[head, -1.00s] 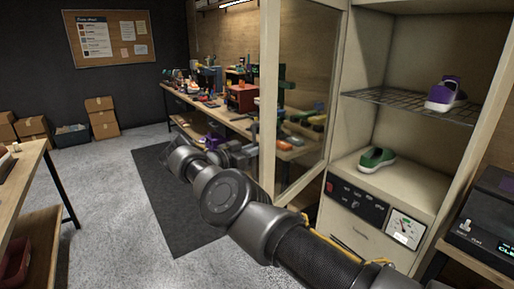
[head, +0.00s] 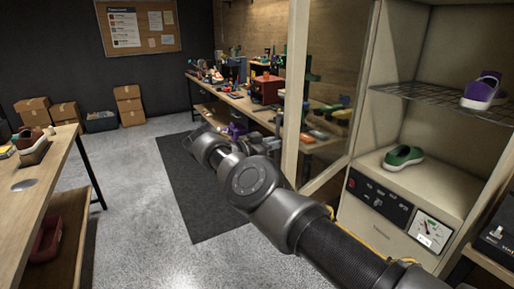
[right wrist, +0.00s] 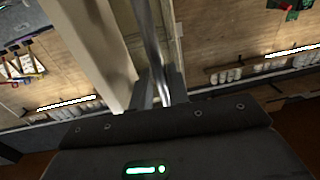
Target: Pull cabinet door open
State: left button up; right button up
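The cabinet door (head: 298,90) is a cream frame with a clear pane. It stands swung out from the cream cabinet (head: 384,90), whose inside is visible. My right arm reaches across in front of the door, and its gripper (head: 268,145) is mostly hidden behind the wrist at the door's outer edge. In the right wrist view the fingers of this gripper (right wrist: 160,98) stand on both sides of a silver door handle (right wrist: 152,45) and appear closed on it. The cream door frame shows beside it (right wrist: 95,45). My left gripper is not in view.
A green shoe (head: 403,157) and a purple shoe (head: 483,92) sit inside the cabinet. A cluttered workbench (head: 238,103) stands behind the door. A wooden table (head: 45,170) is at left. Grey floor and a dark mat (head: 195,200) lie clear between.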

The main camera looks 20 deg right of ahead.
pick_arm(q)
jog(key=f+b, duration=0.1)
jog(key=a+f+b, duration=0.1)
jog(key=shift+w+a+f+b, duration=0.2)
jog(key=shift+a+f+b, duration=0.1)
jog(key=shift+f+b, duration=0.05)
pick_arm(e)
jog(key=v, duration=1)
jog(key=shift+a, duration=0.15)
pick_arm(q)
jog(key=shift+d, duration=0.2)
pick_arm(e)
jog(key=shift+r, duration=0.1)
